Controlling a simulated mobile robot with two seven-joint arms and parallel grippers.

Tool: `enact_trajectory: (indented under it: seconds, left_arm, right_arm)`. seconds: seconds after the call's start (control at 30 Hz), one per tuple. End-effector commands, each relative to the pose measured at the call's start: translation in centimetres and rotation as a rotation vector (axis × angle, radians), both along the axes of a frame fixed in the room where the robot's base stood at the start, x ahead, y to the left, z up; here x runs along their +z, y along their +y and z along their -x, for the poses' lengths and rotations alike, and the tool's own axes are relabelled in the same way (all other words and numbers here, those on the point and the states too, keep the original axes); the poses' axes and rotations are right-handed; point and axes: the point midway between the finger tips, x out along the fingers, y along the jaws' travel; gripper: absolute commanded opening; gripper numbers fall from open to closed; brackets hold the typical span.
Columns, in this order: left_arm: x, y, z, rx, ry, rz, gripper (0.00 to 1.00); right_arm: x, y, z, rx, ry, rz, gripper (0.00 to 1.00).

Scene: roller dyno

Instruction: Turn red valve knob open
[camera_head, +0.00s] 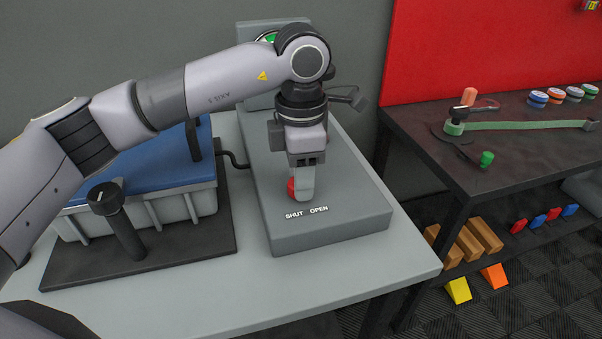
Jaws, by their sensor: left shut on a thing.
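The red valve knob (292,188) sits on top of a grey box (330,235), just behind the white words SHUT and OPEN. Only its left part shows; my left gripper hides the rest. My left gripper (302,190) points down from above and is shut on the knob. How far the knob is turned cannot be told. My right gripper is not in view.
A blue-topped grey case (160,170) on a black base, with a black post (118,225), stands left of the box. A dark bench (430,150) at the right holds a green strap and several small discs. The table front (300,290) is clear.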

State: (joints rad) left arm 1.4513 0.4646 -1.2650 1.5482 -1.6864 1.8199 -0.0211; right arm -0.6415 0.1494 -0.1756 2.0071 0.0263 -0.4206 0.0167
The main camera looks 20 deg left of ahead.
Motion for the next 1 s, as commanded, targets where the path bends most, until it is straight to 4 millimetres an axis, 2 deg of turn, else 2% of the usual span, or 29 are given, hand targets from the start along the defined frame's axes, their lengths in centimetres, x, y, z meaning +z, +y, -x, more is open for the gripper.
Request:
enact_trajectory:
  seconds: [0.2, 0.23, 0.3, 0.57, 0.67, 1.0]
  left_arm:
    - [0.2, 0.0, -0.1, 0.004, -0.005, 0.002, 0.09]
    - [0.2, 0.0, -0.1, 0.004, -0.005, 0.002, 0.49]
    - [0.2, 0.0, -0.1, 0.003, -0.005, 0.002, 0.65]
    - [0.1, 0.0, 0.0, 0.001, -0.002, 0.001, 0.65]
    - [0.7, 0.0, -0.1, 0.001, -0.003, 0.002, 0.65]
    - [5.9, 0.0, -0.1, 0.002, -0.005, 0.002, 0.65]
  right_arm:
    - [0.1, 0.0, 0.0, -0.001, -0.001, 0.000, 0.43]
    - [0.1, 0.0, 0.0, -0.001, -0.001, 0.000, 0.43]
    - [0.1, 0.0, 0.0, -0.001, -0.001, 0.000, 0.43]
    - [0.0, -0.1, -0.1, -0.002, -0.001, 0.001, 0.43]
    - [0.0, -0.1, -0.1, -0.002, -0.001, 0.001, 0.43]
    - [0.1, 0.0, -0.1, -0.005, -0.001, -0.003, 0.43]
